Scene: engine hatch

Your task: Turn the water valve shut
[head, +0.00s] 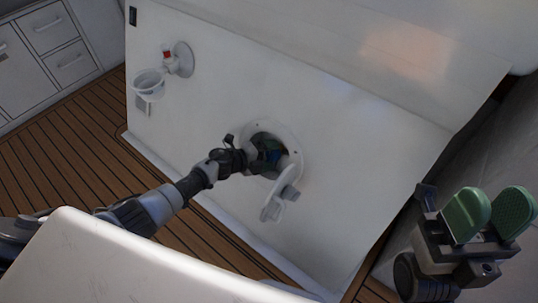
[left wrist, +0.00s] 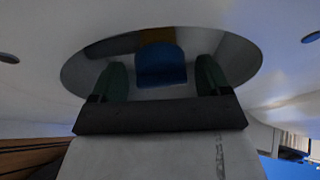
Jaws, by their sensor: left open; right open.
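The blue valve handle (left wrist: 160,65) shows inside the round hatch opening in the left wrist view, with a yellow-brown part (left wrist: 112,46) behind it. My left gripper (left wrist: 161,78) is open, its green fingers one on each side of the blue handle. Whether they touch it I cannot tell. In the head view my left gripper (head: 266,156) reaches into the hatch opening, and its fingers and the valve are mostly hidden in shadow there. My right gripper (head: 490,214) is open and empty at the right, away from the hatch.
The white hatch rim (head: 292,142) surrounds the opening closely. Its open lid (head: 280,195) hangs at the lower right. A white holder ring with a red-marked mount (head: 178,60) is on the white panel at the upper left. Wooden floor (head: 75,160) lies left.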

